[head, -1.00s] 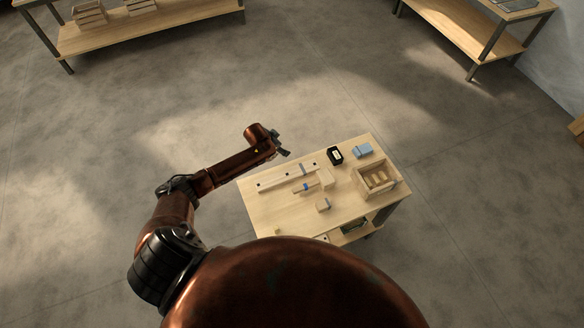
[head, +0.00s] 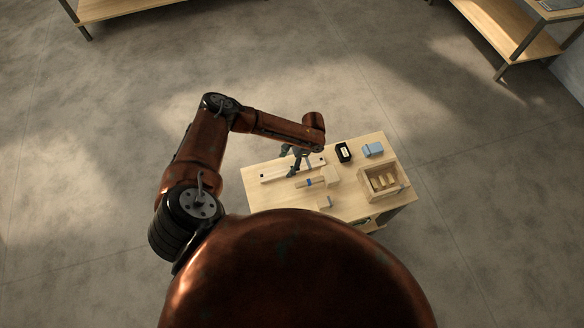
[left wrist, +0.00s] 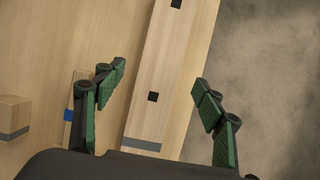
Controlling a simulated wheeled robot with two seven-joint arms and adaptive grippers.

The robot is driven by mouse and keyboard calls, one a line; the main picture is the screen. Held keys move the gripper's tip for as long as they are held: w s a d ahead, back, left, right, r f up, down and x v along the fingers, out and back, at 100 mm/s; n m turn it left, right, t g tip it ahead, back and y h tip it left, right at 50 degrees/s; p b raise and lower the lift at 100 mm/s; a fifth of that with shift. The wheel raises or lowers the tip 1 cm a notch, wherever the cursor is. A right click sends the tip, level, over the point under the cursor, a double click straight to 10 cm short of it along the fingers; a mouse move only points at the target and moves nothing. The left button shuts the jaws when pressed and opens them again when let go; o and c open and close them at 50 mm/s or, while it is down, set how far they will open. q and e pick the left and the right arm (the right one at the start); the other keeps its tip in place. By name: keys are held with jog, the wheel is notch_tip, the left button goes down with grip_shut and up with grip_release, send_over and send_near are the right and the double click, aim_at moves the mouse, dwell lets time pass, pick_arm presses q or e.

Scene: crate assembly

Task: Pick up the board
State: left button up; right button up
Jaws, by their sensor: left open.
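The board (head: 270,174) is a long pale wooden strip with small dark square marks, lying flat near the far left edge of the table. My left gripper (head: 298,166) is over it in the head view and hides part of it. In the left wrist view, the board (left wrist: 172,70) runs lengthwise between the open green-padded fingers of my left gripper (left wrist: 160,82). One finger is on each side of it in the picture, with nothing held. A grey band crosses the board near its lower end. My right gripper is not in view.
A wooden crate (head: 364,185) with pieces inside stands at the table's right. A black box (head: 343,152) and a blue object (head: 373,149) are at the back. The table edge is close beyond the board.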

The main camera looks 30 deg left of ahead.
aim_at(283, 170)
pick_arm(q)
jog(key=shift+x, duration=1.9)
jog(key=shift+c, duration=0.7)
jog(key=c, duration=1.2)
jog(key=shift+w+r, duration=0.1)
jog(key=shift+r, duration=0.05)
